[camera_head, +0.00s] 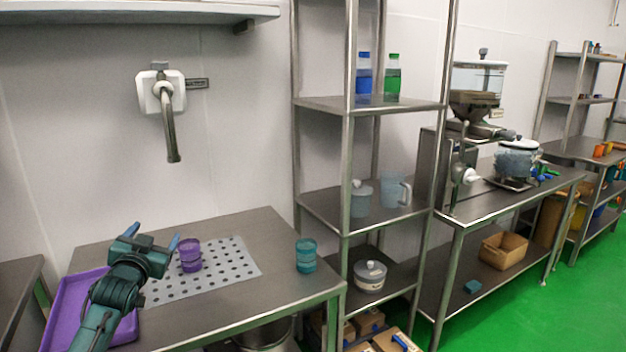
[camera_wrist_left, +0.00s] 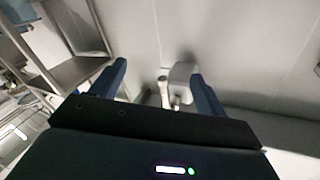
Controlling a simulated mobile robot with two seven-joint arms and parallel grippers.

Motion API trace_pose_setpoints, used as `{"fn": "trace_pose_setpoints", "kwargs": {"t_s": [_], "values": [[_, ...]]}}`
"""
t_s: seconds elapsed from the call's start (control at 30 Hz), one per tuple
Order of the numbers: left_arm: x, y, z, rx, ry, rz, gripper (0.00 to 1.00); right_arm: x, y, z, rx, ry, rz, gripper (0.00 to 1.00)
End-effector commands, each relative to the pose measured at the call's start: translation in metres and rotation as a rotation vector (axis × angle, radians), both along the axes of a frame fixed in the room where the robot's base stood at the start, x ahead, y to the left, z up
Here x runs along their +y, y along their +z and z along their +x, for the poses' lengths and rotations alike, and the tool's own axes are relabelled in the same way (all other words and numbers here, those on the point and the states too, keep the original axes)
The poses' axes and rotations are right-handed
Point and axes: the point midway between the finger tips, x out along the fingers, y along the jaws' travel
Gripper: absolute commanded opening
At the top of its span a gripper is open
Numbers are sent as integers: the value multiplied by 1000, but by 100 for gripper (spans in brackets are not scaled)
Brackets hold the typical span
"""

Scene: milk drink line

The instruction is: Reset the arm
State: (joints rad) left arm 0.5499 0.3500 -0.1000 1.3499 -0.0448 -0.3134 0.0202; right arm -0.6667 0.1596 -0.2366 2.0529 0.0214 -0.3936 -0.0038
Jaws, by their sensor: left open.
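My left gripper (camera_head: 153,240) is open and empty. It is raised over the left part of the steel table (camera_head: 235,299), above the purple tray (camera_head: 62,315) and the left end of the perforated plate. In the left wrist view its two blue fingers (camera_wrist_left: 158,88) stand wide apart with nothing between them. Beyond them the wall tap (camera_wrist_left: 182,76) and the grey wall show. My right gripper is not in view.
A purple cup (camera_head: 190,254) stands on the perforated plate (camera_head: 239,260), close right of my left gripper. A teal cup (camera_head: 306,256) stands near the table's right edge. The tap (camera_head: 169,125) hangs from the wall above. A shelf rack (camera_head: 325,104) stands to the right.

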Motion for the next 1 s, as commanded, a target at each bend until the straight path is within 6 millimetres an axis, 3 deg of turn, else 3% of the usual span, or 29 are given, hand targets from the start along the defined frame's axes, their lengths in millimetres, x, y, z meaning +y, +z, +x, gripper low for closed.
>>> {"fn": "trace_pose_setpoints", "kwargs": {"t_s": [0.07,0.1,0.37,0.47,0.63,0.8,0.9,1.0], "values": [[-1,-25,-3,104,6,-52,75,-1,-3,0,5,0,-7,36],[-11,-44,-12,120,-11,-47,75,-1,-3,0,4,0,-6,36],[-67,-140,-79,244,-100,-71,75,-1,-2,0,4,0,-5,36],[-94,-181,-122,309,-142,-94,75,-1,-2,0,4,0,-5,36],[-146,-245,-221,440,-214,-167,75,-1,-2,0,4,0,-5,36],[-186,-274,-320,557,-259,-259,75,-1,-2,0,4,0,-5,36],[-201,-279,-360,603,-269,-303,75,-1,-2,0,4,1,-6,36],[-209,-279,-385,633,-273,-331,75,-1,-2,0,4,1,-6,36]]}}
